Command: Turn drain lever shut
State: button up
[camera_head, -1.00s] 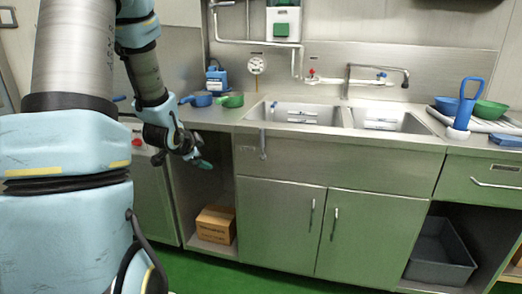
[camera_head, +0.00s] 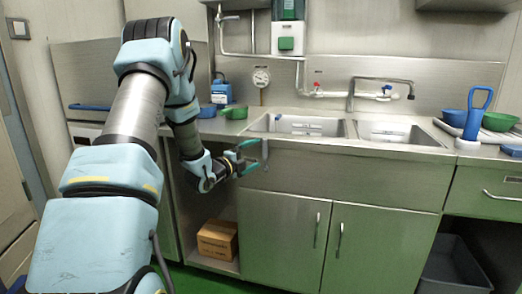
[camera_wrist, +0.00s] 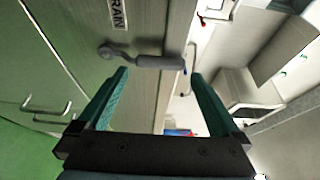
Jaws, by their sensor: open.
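The drain lever (camera_head: 265,151) is on the front panel of the steel sink counter, below the left basin. Its grey handle stands upright in the head view. In the wrist view the lever's handle (camera_wrist: 155,62) lies across the picture, with its round pivot at the left, by a label reading "DRAIN" (camera_wrist: 118,14). My gripper (camera_head: 256,158) is open, with teal fingers pointing at the lever. In the wrist view the handle lies just beyond and between the fingertips of my gripper (camera_wrist: 159,75). I cannot tell whether a fingertip touches it.
The counter front and the cupboard doors (camera_head: 287,222) lie below and right of the lever. A cardboard box (camera_head: 217,239) sits in the open bay below my gripper. A faucet (camera_head: 382,80) stands behind the basins. Green floor shows below.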

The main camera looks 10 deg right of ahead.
aim_at(265, 157)
jog(key=shift+p+x, duration=0.3)
jog(key=shift+x, duration=1.9)
grip_shut()
